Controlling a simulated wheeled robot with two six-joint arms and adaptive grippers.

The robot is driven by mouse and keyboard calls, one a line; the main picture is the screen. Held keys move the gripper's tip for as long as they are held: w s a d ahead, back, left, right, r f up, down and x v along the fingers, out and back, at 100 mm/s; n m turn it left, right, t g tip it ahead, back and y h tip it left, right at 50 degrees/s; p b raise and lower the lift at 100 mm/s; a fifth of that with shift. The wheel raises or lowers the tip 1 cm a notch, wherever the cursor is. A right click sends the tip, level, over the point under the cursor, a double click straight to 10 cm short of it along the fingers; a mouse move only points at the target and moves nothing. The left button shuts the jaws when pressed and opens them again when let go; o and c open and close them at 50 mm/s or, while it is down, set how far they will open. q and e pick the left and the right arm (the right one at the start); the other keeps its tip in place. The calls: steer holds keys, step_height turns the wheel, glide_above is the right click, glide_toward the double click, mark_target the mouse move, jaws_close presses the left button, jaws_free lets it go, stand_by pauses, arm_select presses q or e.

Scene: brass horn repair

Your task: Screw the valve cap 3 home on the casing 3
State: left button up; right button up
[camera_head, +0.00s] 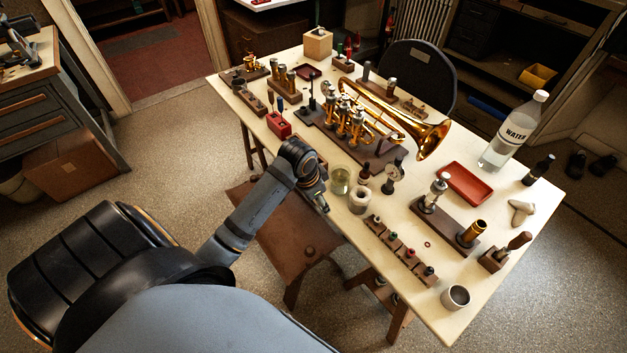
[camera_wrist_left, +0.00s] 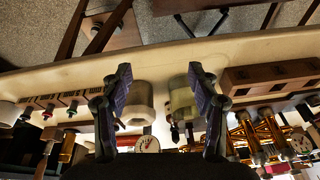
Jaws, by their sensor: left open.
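The brass horn (camera_head: 395,115) lies in a dark stand in the middle of the table, its upright valve casings (camera_head: 344,122) standing together at its left part. I cannot tell which is casing 3, or pick out valve cap 3. In the left wrist view, the horn's brass tubes (camera_wrist_left: 262,135) show upside down at the right. My left gripper (camera_head: 320,204) is at the table's near edge, in front of the horn and apart from it. In the left wrist view, its two fingers (camera_wrist_left: 163,88) are spread with nothing held between them. My right gripper is in neither view.
A glass jar (camera_head: 340,180), a white ring-shaped pot (camera_head: 360,200) and a dial gauge (camera_head: 392,173) stand close by my left gripper. A rack with several coloured-top pieces (camera_head: 402,250) lies along the near edge. A red tray (camera_head: 468,184) and water bottle (camera_head: 512,135) stand at right.

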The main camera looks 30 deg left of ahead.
arm_select(q)
steer(key=shift+o, duration=0.3)
steer(key=shift+s+d+f, duration=0.15)
steer(key=shift+s+f, duration=0.35)
steer(key=shift+s, duration=0.2)
